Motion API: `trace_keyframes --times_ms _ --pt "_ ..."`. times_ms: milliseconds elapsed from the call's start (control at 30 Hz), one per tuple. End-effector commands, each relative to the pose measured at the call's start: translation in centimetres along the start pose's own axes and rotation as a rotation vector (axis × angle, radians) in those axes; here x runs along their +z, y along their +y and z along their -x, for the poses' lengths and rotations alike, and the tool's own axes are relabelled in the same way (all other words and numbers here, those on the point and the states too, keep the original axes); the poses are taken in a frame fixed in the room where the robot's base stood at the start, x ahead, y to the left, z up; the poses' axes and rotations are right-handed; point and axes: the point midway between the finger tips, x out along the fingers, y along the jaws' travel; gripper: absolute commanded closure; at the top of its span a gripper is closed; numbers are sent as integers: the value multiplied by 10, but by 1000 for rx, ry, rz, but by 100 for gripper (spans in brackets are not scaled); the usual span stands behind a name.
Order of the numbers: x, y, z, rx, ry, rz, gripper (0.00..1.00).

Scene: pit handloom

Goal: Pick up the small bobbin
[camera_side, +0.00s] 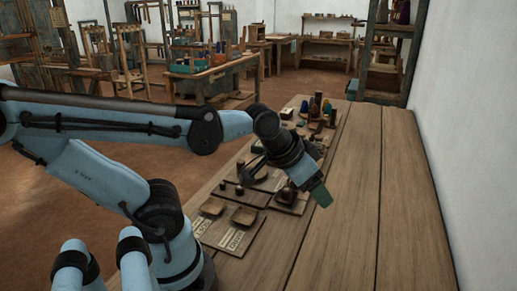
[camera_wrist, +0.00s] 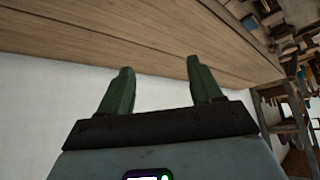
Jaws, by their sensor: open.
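My gripper (camera_side: 321,196) shows in the side view with its green fingertips above the middle of the wooden table (camera_side: 345,240). In the wrist view the two green fingers of my gripper (camera_wrist: 159,70) stand wide apart with nothing between them. Several coloured spools or cones (camera_side: 316,105) stand at the far end of the table in the side view, beyond my gripper. They are too small for me to tell which one is the small bobbin. My wrist hides part of the table's left side.
Labelled boards with shallow dishes (camera_side: 243,215) lie at the table's near left edge. A small dark round object (camera_side: 239,190) sits behind them. The table's right half is bare, with a white wall (camera_side: 465,120) beside it. A shelf rack (camera_side: 391,60) stands beyond.

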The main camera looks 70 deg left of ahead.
Motion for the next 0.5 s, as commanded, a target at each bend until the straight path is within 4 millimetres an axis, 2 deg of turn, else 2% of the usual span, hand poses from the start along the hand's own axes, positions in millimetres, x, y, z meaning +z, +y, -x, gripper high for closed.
trace_keyframes --times_ms 267,500 --pt "-64 -48 1 -33 -67 5 35" --pt "-113 -111 -14 -43 -128 5 35"
